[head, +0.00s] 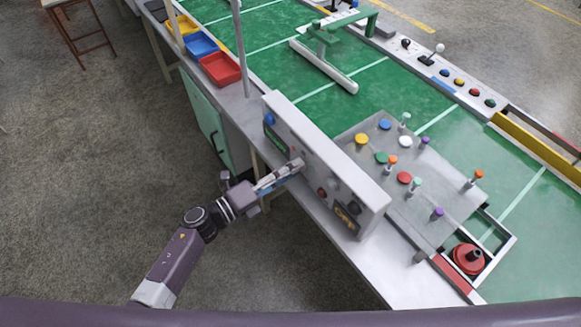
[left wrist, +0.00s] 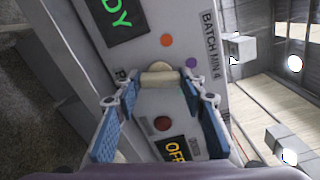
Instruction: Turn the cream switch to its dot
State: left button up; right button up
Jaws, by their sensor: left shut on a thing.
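The cream switch (left wrist: 162,79) is on the front of a grey control panel (head: 305,127). In the left wrist view its bar handle lies nearly level across the picture, between my fingertips. An orange dot (left wrist: 166,40) is above it and a purple dot (left wrist: 191,62) is to its upper right; the handle lines up with neither clearly. My left gripper (head: 294,168) reaches the panel from the left and is shut on the switch, one blue-padded finger at each end of the handle. In the head view the gripper hides the switch. My right gripper is not in view.
A red round button (left wrist: 162,123) and an OFF display (left wrist: 178,150) are close below the switch. A green display (left wrist: 115,15) is above. Behind the panel lies a grey plate (head: 345,137) with several coloured pegs and discs. Red (head: 220,69), blue and yellow bins stand farther back.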

pick_arm(q)
jog(key=n+p, duration=0.1)
jog(key=n, duration=0.3)
jog(key=shift+n, duration=0.4)
jog(key=n+p, duration=0.1)
jog(key=n, duration=0.2)
jog(key=shift+n+p, duration=0.3)
jog(key=shift+p, duration=0.05)
jog(key=n+p, duration=0.1)
jog(key=n, duration=0.4)
jog(key=shift+n, duration=1)
jog(key=o, duration=1.2)
jog(key=shift+c, duration=0.2)
jog(key=v, duration=1.2)
